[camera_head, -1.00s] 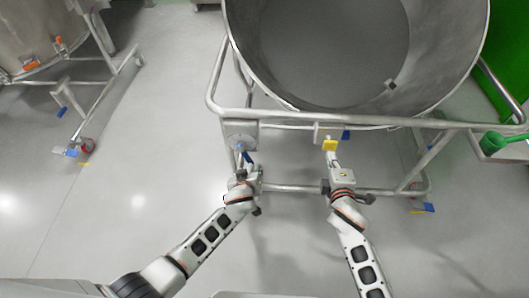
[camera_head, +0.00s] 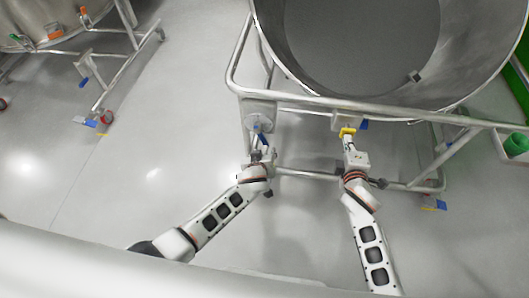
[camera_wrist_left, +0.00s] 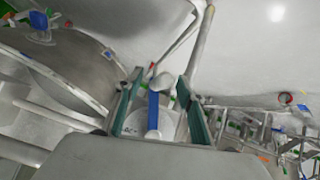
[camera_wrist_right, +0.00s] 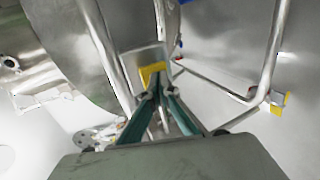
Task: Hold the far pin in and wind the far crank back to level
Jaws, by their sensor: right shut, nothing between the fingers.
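The crank is a grey disc (camera_head: 257,121) with a blue handle (camera_head: 262,140) on the near side of the big vessel's frame. My left gripper (camera_head: 261,157) is at this handle. In the left wrist view the blue handle (camera_wrist_left: 153,110) lies between the spread fingers (camera_wrist_left: 157,105), with gaps on both sides. The pin has a yellow head (camera_head: 347,132) on a grey block, right of the crank. My right gripper (camera_head: 349,143) is shut, its tips at the yellow head (camera_wrist_right: 152,73). Whether they press it in cannot be told.
The open steel vessel (camera_head: 465,60) sits in a tubular frame (camera_head: 300,101) above both grippers. Another vessel on a wheeled frame (camera_head: 127,75) stands at the left. A green container (camera_head: 516,144) is at the right edge. The floor between the frames is clear.

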